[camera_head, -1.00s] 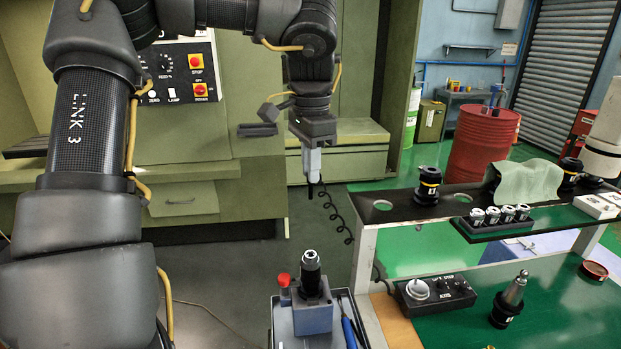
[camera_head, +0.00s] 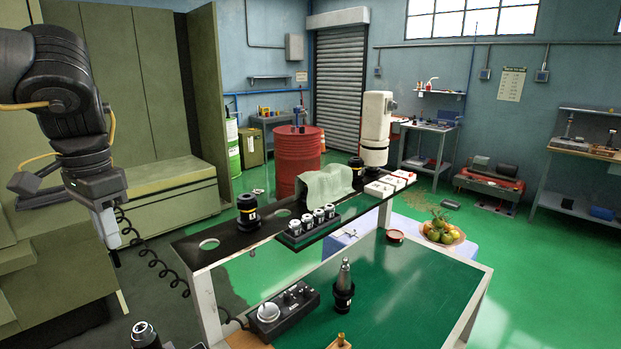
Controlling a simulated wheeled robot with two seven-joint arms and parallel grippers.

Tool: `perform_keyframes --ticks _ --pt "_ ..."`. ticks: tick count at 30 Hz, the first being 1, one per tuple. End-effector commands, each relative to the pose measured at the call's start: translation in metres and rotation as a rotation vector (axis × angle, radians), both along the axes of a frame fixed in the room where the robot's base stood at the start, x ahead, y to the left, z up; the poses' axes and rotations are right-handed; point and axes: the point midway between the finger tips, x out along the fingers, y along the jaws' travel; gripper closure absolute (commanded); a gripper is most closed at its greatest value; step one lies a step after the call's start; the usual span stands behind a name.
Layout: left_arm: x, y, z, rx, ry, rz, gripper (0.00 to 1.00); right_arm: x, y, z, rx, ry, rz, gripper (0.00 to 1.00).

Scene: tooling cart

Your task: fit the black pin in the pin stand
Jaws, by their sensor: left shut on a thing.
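My left gripper (camera_head: 112,242) is at the left of the head view, pointing down, with its light grey fingers shut. A small dark tip (camera_head: 116,259) shows below the fingers. It looks like the black pin, mostly hidden between them. The gripper hangs in the air left of the black shelf, apart from the table and shelf. I cannot surely tell which thing is the pin stand. A small brass-coloured piece (camera_head: 340,343) is cut off at the bottom edge, on the green table. My right gripper is out of view.
The black shelf (camera_head: 215,262) carries a black tool holder (camera_head: 248,213), a rack of several collets (camera_head: 313,224) and a cloth (camera_head: 325,185). A control box (camera_head: 284,311) and a tapered tool holder (camera_head: 344,290) stand on the green tabletop (camera_head: 405,290), whose right part is clear.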

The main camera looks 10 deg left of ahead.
Motion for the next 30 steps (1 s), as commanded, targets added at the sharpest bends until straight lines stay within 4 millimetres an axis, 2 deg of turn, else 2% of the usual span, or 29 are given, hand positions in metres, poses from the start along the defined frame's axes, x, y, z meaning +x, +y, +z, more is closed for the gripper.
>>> perform_keyframes --ticks 6,21,24,30 --pt "-0.001 0.001 -0.032 0.001 0.005 0.0 1.0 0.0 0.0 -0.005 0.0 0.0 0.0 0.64" --pt "-0.001 0.0 -0.13 0.0 0.007 0.0 1.0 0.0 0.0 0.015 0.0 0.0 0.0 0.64" --pt "-0.001 0.0 -0.145 -0.001 0.005 0.0 1.0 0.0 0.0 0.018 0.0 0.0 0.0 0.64" --pt "0.0 0.0 -0.162 -0.001 0.001 0.0 1.0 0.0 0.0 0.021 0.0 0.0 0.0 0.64"
